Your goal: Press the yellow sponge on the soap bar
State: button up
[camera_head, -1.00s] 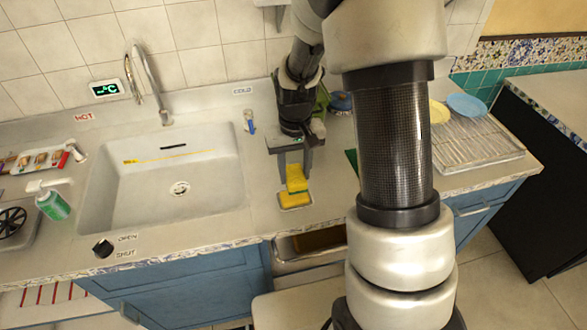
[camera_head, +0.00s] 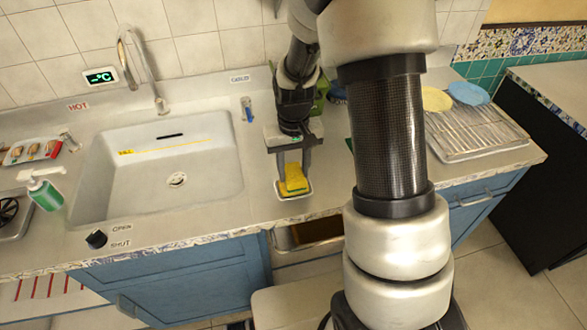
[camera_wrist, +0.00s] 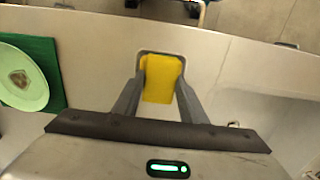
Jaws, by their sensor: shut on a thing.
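The yellow sponge (camera_head: 296,176) is held between the two fingers of my gripper (camera_head: 292,180), which points down at the counter. It also shows in the wrist view (camera_wrist: 162,80), with a finger on each side. Under it, a yellow soap bar (camera_head: 289,191) lies in a small pale dish (camera_head: 281,196) near the counter's front edge. The sponge is right over the soap and covers most of it. They look very close or touching; I cannot tell which. In the wrist view the sponge hides the soap.
The sink (camera_head: 95,185) is left of the dish. A green soap bottle (camera_head: 45,195) stands further left. A wire rack (camera_head: 475,135) with plates is at the right. Some bare counter (camera_head: 225,213) surrounds the dish.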

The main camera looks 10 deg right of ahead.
jog(key=shift+f+b, duration=0.5)
jog(key=shift+f, duration=0.1)
dwell(1.4)
jog(key=shift+r, duration=0.1)
jog(key=shift+r+p, duration=2.5)
jog(key=shift+r, duration=0.95)
